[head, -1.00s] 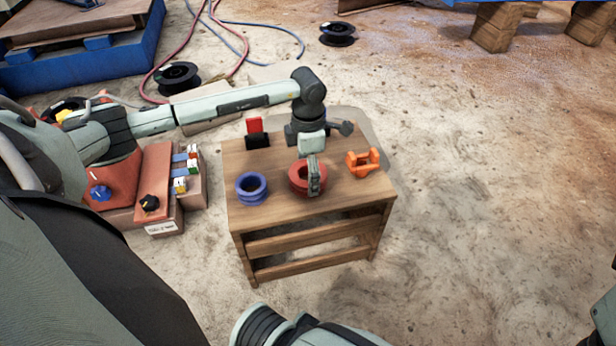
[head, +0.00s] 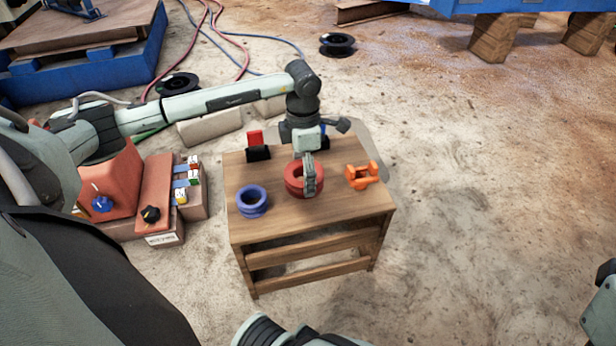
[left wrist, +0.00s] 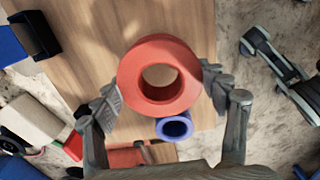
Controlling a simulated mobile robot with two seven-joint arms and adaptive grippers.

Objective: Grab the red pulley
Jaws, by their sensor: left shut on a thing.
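The red pulley (head: 292,180) is a thick ring with a hole, over the wooden table between the blue pulley (head: 252,203) and an orange part (head: 362,177). My left gripper (head: 307,176) is shut on it from above, and it looks slightly raised off the table top. In the left wrist view the red pulley (left wrist: 158,47) sits between the two fingers of the left gripper (left wrist: 162,92), one on each side of its rim. It partly covers the blue pulley (left wrist: 175,128) there. My right gripper does not show clearly in either view.
The wooden table (head: 340,208) also bears a red and black piece (head: 257,150) at the back left. A control box with knobs (head: 150,195) stands left of the table. Cable spools and hoses lie behind.

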